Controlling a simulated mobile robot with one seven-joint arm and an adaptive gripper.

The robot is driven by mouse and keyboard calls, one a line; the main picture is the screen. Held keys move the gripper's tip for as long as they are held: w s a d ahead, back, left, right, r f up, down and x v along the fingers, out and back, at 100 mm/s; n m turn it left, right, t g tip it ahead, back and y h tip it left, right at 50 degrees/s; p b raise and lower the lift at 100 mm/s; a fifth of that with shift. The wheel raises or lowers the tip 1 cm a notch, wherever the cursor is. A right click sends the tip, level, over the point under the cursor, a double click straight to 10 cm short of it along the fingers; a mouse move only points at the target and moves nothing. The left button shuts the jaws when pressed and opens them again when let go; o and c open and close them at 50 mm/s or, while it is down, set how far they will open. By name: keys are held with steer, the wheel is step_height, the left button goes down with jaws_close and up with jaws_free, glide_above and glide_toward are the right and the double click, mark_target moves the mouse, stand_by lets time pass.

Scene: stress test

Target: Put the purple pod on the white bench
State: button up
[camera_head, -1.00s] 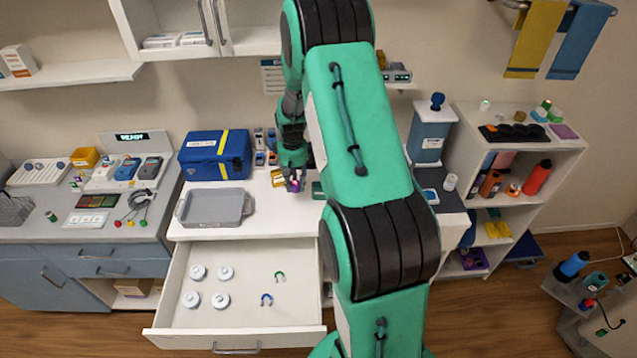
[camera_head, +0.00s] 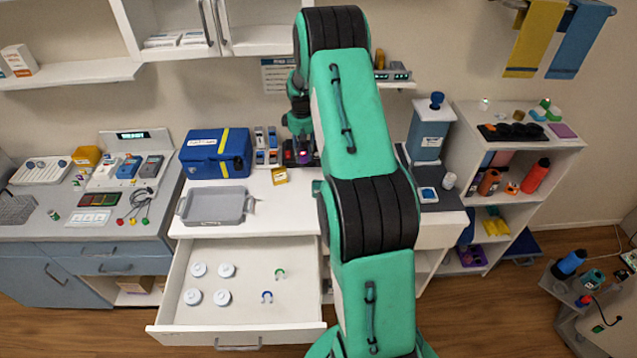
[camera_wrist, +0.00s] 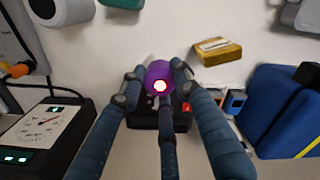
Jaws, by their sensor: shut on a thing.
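The purple pod (camera_wrist: 158,72) has a glowing red-white spot facing the wrist camera. My gripper (camera_wrist: 158,84) is shut on it, with fingers on both sides. In the head view my gripper (camera_head: 300,148) is at the back of the white bench (camera_head: 262,212), near the wall, and the pod shows only as a small purple patch.
A blue case (camera_head: 215,155), a grey tray (camera_head: 216,206) and a small yellow box (camera_head: 279,175) stand on the bench. An open drawer (camera_head: 240,312) juts out below. A dial scale (camera_wrist: 45,130) is near the gripper. The bench's front middle is clear.

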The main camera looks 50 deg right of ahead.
steer(key=shift+f, duration=0.1)
glide_above(304, 179)
steer(key=shift+f, duration=3)
steer(key=shift+f, duration=0.1)
steer(key=shift+f+b, duration=0.35)
steer(key=shift+f, duration=1.45)
steer(key=shift+f, duration=0.15)
steer(key=o, duration=1)
steer(key=shift+r+p, duration=0.45)
steer(key=shift+r, duration=5.7)
